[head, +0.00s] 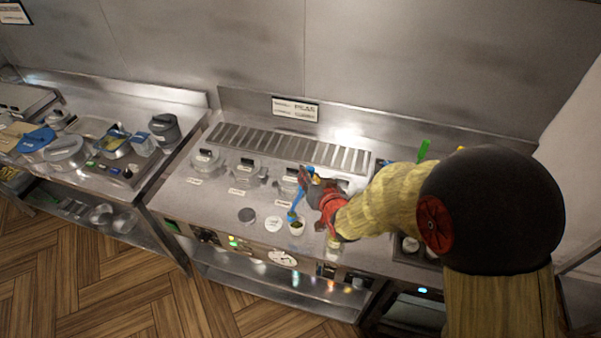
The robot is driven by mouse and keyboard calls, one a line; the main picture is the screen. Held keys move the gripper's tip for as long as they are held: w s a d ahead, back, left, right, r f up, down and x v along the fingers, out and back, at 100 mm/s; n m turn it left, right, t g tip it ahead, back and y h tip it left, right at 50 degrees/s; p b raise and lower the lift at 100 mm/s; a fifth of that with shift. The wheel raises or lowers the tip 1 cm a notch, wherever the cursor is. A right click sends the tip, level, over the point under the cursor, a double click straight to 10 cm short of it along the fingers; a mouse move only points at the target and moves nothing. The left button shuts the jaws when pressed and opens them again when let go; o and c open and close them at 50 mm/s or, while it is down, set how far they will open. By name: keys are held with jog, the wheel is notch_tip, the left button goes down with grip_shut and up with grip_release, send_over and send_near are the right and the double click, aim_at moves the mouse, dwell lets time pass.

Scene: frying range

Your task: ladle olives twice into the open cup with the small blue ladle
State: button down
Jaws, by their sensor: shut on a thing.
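My gripper (309,184) is shut on the small blue ladle (297,203) above the front of the middle counter. The ladle points down and its bowl end is just over or at the mouth of a small white open cup (296,229). I cannot tell whether it touches the cup. Something dark shows at the cup's mouth, too small to identify. A white round lid or disc (273,224) lies left of the cup. I cannot make out olives in a container; my arm hides part of the counter to the right.
Lidded round pots (206,160) stand in a row behind, in front of a slotted grille (290,146). A dark round piece (246,215) lies left of the disc. The left counter holds pans and a grey pot (164,129). The counter's front left is fairly clear.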

jog(key=w+d+f+m+g+y+p, duration=0.1)
jog(key=w+d+f+m+y+p, duration=0.1)
jog(key=d+f, duration=0.4)
jog(key=w+d+f+m+g+y+p, duration=0.1)
jog(key=w+d+f+m+y+p, duration=0.2)
jog(key=f, duration=0.6)
jog(key=shift+w+d+f+m+g+y, duration=0.3)
jog(key=shift+w+d+m+y, duration=0.25)
jog(key=shift+d+m, duration=1.05)
jog(key=shift+s+a, duration=0.1)
jog(key=shift+a, duration=0.1)
